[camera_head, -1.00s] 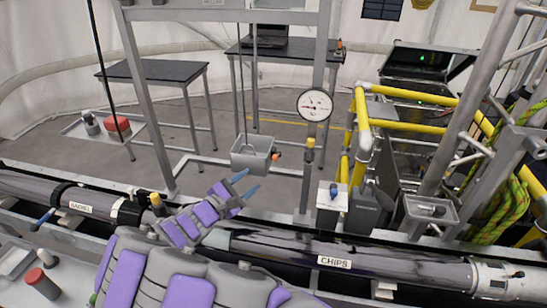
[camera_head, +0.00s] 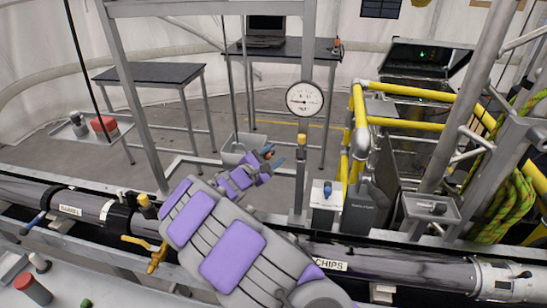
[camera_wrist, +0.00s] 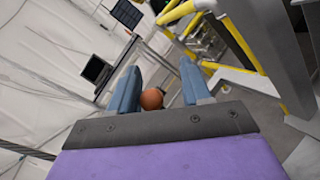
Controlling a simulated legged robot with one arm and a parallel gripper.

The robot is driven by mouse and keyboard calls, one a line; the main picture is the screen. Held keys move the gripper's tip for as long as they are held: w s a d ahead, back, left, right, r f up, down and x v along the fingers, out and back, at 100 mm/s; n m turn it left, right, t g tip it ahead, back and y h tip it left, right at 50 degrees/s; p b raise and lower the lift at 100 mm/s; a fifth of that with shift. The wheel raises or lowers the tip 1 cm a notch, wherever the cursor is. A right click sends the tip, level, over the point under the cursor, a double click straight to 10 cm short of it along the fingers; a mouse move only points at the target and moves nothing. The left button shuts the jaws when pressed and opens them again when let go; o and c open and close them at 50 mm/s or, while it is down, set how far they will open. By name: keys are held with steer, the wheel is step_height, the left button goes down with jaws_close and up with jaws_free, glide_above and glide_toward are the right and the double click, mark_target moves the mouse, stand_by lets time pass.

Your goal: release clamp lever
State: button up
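My gripper (camera_head: 270,158) has two blue fingers and points away over the pipe toward the grey bucket. In the wrist view the fingers (camera_wrist: 158,88) stand apart, so it is open. An orange-brown round knob (camera_wrist: 151,98) shows between them, with a gap to the right finger; I cannot tell how far beyond them it lies. On the clear pipe, a yellow lever (camera_head: 150,252) sits below a black clamp band (camera_head: 120,213). I cannot tell which lever is the clamp lever. My gripper is away from both.
The pipe section labelled CHIPS (camera_head: 400,265) runs along the front right. A grey bucket (camera_head: 236,148) hangs behind my gripper. A pressure gauge (camera_head: 305,98) is on an upright post. Yellow railings (camera_head: 358,115) stand to the right. Open floor lies behind the frame.

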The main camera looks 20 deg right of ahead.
steer(key=a, duration=0.3)
steer(key=shift+a+r, duration=0.15)
steer(key=shift+a, duration=0.2)
steer(key=shift+a+t, duration=0.1)
steer(key=shift+t, duration=0.2)
steer(key=shift+c, duration=0.4)
steer(key=d, duration=0.2)
steer(key=shift+d, duration=0.4)
steer(key=c, duration=0.4)
steer(key=shift+d, duration=0.1)
steer(key=shift+c, duration=1)
steer(key=shift+w+a+f, duration=0.15)
steer(key=shift+a+f, duration=0.1)
steer(key=shift+a, duration=0.05)
jaws_close()
